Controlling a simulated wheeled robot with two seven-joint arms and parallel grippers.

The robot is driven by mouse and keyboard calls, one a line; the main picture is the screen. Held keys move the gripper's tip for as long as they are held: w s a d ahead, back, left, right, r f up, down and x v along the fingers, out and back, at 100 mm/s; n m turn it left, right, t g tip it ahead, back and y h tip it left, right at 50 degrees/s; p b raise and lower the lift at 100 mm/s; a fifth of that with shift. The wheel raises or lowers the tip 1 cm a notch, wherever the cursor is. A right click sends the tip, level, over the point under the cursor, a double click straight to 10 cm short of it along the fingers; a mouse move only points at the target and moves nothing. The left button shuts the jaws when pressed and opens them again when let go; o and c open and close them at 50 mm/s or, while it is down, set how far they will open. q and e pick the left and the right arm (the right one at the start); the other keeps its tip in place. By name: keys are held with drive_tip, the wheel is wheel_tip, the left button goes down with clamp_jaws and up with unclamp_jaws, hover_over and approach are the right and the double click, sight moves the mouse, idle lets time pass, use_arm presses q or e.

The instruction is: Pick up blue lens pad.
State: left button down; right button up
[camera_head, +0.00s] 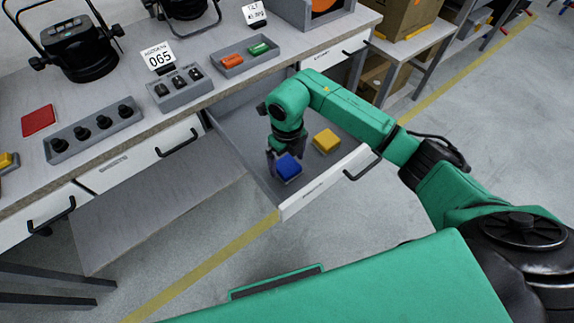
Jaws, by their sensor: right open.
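The blue lens pad (288,167) lies in the open drawer (345,168), near its front left. My right gripper (285,158) points down into the drawer, right at the blue pad. Its fingers are small and dark, partly behind the pad, and I cannot tell whether they touch it. The right gripper is open. A yellow pad (326,140) lies in the same drawer, to the right of the blue one. My left gripper is not in view.
The workbench holds par cans (75,45), a grey knob tray (95,130), a red pad (38,120), a small grey tray (183,90) and a tray with orange and green pieces (246,57). The drawer walls surround my right gripper. A side table (415,40) carries cardboard boxes.

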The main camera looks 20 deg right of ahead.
sight(287, 166)
wheel_tip(287, 166, down, 2)
drive_tip(key=shift+f, duration=0.1)
drive_tip(key=c, duration=1.2)
wheel_tip(287, 166, up, 20)
drive_tip(key=o, duration=0.8)
drive_tip(key=c, duration=0.6)
